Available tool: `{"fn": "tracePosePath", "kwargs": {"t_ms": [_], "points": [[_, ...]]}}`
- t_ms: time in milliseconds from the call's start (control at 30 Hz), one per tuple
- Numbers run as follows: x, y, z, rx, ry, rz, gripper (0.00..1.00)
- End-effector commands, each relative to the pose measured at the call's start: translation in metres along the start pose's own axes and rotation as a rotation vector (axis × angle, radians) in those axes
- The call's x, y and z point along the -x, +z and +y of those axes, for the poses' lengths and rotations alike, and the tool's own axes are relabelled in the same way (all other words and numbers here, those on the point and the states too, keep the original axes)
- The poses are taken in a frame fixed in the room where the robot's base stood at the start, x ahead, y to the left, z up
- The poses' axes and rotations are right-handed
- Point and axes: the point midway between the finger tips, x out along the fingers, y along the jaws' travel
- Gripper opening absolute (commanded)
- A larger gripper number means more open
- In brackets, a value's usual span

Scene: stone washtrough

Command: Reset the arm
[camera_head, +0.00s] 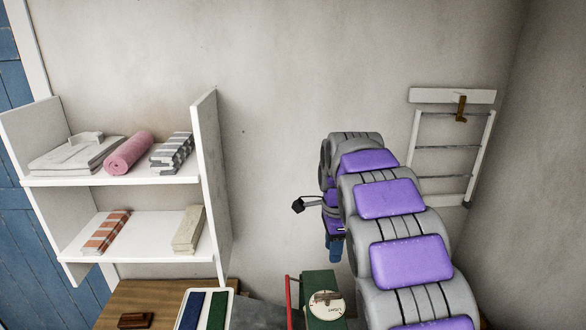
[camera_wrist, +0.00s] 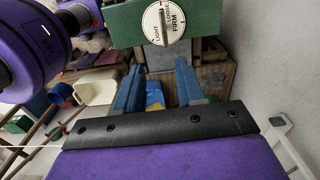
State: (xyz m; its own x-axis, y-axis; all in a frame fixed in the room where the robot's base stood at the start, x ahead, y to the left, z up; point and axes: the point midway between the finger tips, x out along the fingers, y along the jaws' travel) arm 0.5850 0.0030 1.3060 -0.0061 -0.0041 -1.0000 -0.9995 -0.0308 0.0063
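My gripper (camera_wrist: 158,68) shows in the wrist view with its two blue fingers apart. No object is held between them. In the head view my arm reaches forward and bends down at its far end, where a blue part of my gripper (camera_head: 335,248) shows. The gripper hangs above and behind a green box with a round white dial (camera_head: 325,306). The dial (camera_wrist: 167,22) also shows in the wrist view, beyond the fingertips, with the words LIGHT and FIRM.
A white shelf (camera_head: 210,165) on the left holds a pink roll (camera_head: 129,153) and folded cloths. Below is a wooden top (camera_head: 150,296) with a brush-like block (camera_head: 136,320). Bare wall lies between.

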Motion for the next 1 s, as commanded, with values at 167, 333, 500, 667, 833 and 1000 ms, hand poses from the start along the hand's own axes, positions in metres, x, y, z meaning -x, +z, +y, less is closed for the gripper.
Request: {"fn": "tracePosePath", "kwargs": {"t_ms": [167, 333, 500, 667, 833, 1000], "points": [[-0.001, -0.004, 0.049, 0.165, 0.017, 0.005, 0.38], [-0.006, -0.006, 0.107, 0.374, 0.043, 0.002, 0.38], [-0.017, -0.006, 0.166, 0.589, 0.060, -0.011, 0.38], [-0.034, -0.003, 0.224, 0.801, 0.081, -0.032, 0.38], [-0.059, 0.001, 0.287, 1.034, 0.094, -0.057, 0.38], [-0.089, 0.006, 0.348, 1.271, 0.108, -0.091, 0.38]]}}
